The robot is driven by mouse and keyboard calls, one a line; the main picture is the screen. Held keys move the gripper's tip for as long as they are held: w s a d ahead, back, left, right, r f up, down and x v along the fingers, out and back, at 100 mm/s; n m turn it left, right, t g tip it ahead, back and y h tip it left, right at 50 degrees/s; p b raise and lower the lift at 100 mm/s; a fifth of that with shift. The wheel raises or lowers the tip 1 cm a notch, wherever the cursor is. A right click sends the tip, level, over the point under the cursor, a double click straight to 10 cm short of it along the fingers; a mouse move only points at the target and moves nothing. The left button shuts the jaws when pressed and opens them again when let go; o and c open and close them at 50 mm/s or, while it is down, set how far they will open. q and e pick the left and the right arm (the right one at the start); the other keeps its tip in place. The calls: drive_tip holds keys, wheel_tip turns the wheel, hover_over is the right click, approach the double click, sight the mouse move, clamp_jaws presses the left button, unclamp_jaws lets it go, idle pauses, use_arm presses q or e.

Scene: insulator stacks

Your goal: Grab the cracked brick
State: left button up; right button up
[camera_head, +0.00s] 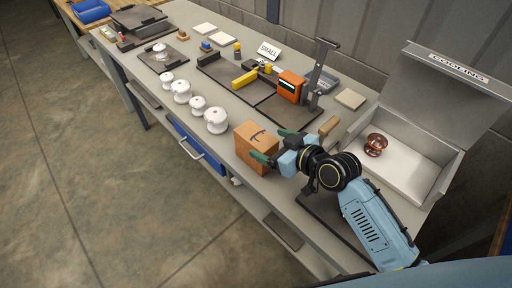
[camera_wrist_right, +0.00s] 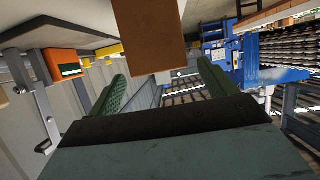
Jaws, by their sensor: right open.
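The cracked brick (camera_head: 252,140) is an orange-brown block with a dark curved crack mark on its face. It stands on the workbench near the front edge, right of the white insulators. My right gripper (camera_head: 264,151) is at the brick's right side, its green fingers open and pointing toward it. In the right wrist view the brick (camera_wrist_right: 150,35) shows at the top, around the gap between the open fingers (camera_wrist_right: 162,85); I cannot tell whether they touch it. My left gripper is not in view.
Several white insulators (camera_head: 216,121) stand along the front of the bench. A dark tray (camera_head: 268,100) with an orange device (camera_head: 291,86) lies behind the brick. A cooling box (camera_head: 420,162) with a brown insulator (camera_head: 375,145) is at the right. A tan block (camera_head: 328,125) lies behind my gripper.

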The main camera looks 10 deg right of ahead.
sight(263, 140)
drive_tip(key=x, duration=0.5)
drive_tip(key=c, duration=1.3)
drive_tip(key=shift+r, duration=0.15)
drive_tip(key=shift+c, duration=0.4)
